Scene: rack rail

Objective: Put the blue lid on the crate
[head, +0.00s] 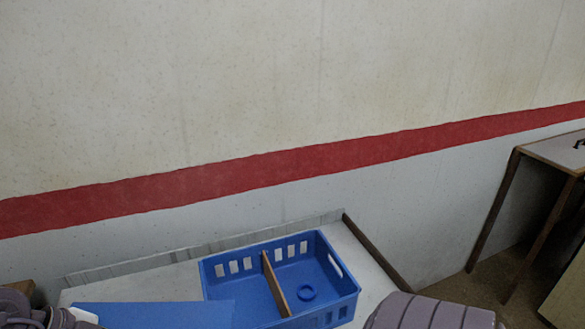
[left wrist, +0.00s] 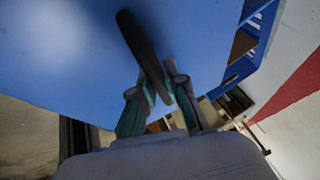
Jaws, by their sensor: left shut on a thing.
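The blue crate (head: 345,283) stands open on a light table in the head view, with a wooden divider (head: 275,283) across it. In the left wrist view, my left gripper (left wrist: 161,90) is shut on the dark handle of the lid (left wrist: 60,60). Part of the crate (left wrist: 238,70) shows beyond the lid there. My right gripper is out of view.
The light table (head: 365,273) has a dark edge strip (head: 375,250) on its right and a low strip along the back, near the wall. Another table (head: 555,150) stands at the far right, with floor between.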

